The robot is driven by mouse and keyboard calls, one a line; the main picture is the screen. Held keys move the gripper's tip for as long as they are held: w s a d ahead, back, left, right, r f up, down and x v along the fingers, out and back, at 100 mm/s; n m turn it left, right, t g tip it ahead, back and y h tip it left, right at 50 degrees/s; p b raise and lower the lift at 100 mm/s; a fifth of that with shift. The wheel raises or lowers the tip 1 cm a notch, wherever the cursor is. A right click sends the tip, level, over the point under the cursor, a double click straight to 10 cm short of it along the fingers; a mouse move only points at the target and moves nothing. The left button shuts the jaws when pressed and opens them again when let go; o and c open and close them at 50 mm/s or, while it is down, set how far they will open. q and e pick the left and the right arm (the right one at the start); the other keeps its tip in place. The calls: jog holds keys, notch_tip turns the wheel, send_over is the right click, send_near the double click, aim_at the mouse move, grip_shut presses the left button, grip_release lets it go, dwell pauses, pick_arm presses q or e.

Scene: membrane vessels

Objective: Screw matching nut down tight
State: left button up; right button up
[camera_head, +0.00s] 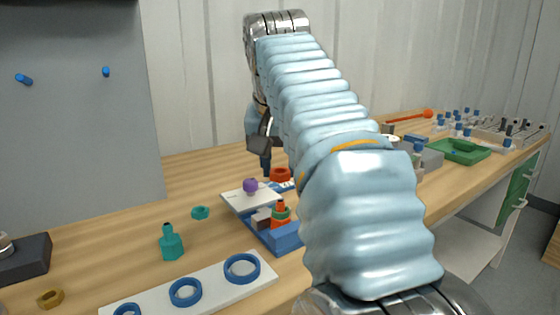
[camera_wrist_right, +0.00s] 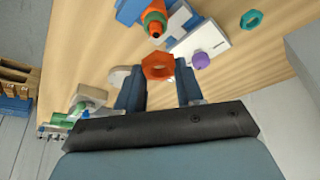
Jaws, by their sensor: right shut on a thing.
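An orange hex nut (camera_head: 281,174) is held between the fingers of my right gripper (camera_head: 268,160). The bolt also shows in the right wrist view (camera_wrist_right: 155,22). The nut is apart from the bolt, beyond it in the head view. My left gripper is not in view.
A white plate (camera_head: 236,204) with a purple knob (camera_head: 250,185) is beside the fixture. A white strip (camera_head: 210,292) with blue rings lies in front. A yellow nut (camera_head: 50,298) lies at left, and a green tray (camera_head: 460,151) stands at right. My right arm hides the table's middle.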

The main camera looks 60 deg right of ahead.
aim_at(280, 182)
jog(key=shift+f+b, duration=0.3)
jog(key=shift+f, duration=0.4)
jog(key=shift+f+b, duration=1.75)
jog(key=shift+f, duration=0.25)
jog(key=o, duration=1.1)
jog(key=p+v, duration=0.4)
jog(key=v, duration=1)
jog(key=shift+p, duration=0.3)
